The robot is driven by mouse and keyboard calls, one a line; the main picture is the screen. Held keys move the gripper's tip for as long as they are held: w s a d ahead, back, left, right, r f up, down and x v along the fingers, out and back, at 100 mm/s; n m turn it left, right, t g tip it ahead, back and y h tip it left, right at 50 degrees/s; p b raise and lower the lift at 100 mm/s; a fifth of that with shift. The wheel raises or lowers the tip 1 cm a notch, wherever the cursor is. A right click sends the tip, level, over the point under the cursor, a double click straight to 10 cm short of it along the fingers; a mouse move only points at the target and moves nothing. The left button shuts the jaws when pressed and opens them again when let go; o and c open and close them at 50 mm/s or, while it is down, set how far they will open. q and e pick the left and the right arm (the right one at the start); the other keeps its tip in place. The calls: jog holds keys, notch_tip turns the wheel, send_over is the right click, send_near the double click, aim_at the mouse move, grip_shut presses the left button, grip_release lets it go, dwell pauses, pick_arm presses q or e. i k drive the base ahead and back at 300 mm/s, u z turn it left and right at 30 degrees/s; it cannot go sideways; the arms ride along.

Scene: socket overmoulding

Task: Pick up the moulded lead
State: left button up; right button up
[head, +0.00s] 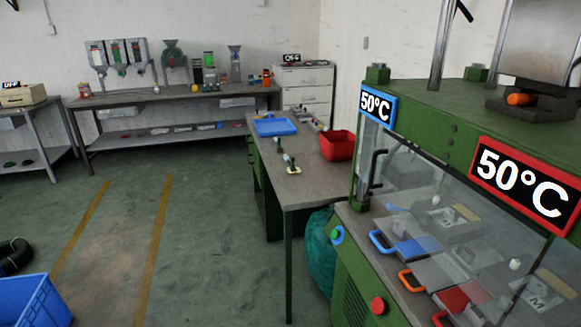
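I cannot clearly tell which item is the moulded lead. A small dark item with a pale, yellowish base (293,169) lies on the grey top of the green workbench (318,185). Another small dark and white piece (279,143) lies behind it. Inside the moulding press (455,130), behind its clear guard, are pale blocks, one marked M (537,290), and a small white knob-like piece (515,264). Neither of my grippers is in view.
The workbench also carries a blue tray (275,127) and a red bin (338,146). A blue crate (35,300) and a black coil (14,255) are at lower left. Handles (380,241) stick out from the press. The green floor between is clear.

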aim_at(294, 169)
jog(key=u, duration=0.45)
jog(key=i, duration=2.25)
jog(key=z, duration=0.9)
jog(key=k, duration=1.25)
jog(key=u, duration=0.65)
jog(key=i, duration=1.75)
jog(key=z, duration=1.1)
jog(key=i, duration=0.25)
jog(key=z, duration=0.1)
